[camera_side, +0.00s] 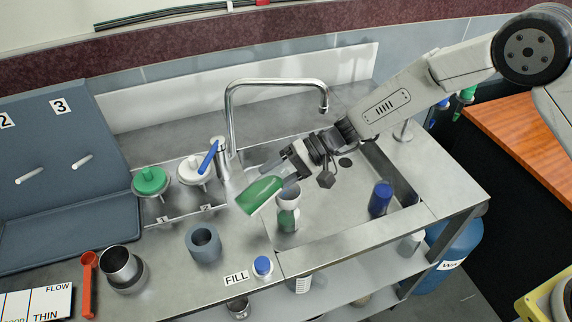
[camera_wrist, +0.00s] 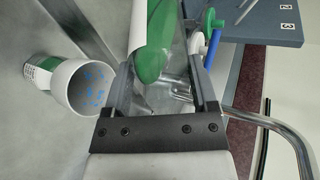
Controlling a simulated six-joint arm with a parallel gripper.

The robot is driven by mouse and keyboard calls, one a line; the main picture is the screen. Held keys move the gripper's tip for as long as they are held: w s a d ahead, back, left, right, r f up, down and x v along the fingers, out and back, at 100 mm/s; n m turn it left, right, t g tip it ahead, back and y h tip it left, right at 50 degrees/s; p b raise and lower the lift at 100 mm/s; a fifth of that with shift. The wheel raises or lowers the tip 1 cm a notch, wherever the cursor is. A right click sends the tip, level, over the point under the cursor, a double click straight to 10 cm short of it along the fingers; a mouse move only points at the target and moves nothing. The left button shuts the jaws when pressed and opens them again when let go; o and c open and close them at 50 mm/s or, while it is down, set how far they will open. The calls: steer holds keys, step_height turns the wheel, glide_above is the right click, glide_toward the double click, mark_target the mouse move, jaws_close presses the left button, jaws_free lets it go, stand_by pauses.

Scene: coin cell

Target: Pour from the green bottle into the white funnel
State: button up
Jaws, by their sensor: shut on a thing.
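My gripper (camera_side: 281,172) is shut on the green bottle (camera_side: 262,194) above the sink. The bottle is tilted, with its far end pointing down and left in the side view. In the wrist view the green bottle (camera_wrist: 152,50) lies between my two fingers, and its end is cut off by the top edge. The white funnel (camera_side: 193,171) stands in a slot of the steel rack, left of the bottle and apart from it. No liquid can be made out leaving the bottle.
A green funnel (camera_side: 150,181) stands left of the white one. A blue-handled valve (camera_side: 208,156) and a curved tap (camera_side: 277,83) are close by. A white-and-green container (camera_side: 288,214) stands below my gripper; its open mouth shows in the wrist view (camera_wrist: 92,88). A blue bottle (camera_side: 380,199) stands right.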

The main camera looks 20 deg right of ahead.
steer(key=shift+f+y, duration=0.35)
steer(key=shift+y, duration=0.25)
stand_by(1.0)
steer(key=shift+d+r+m+y+p, duration=0.1)
steer(key=shift+r+m+y+p, duration=0.15)
steer(key=shift+y+p, duration=0.45)
stand_by(2.2)
steer(key=shift+f+h, duration=0.1)
steer(key=shift+h, duration=0.4)
steer(key=shift+r+h, duration=0.5)
steer(key=shift+h, duration=0.4)
steer(key=shift+f+n+h, duration=0.15)
steer(key=shift+n+h, duration=0.3)
steer(key=shift+h, duration=0.25)
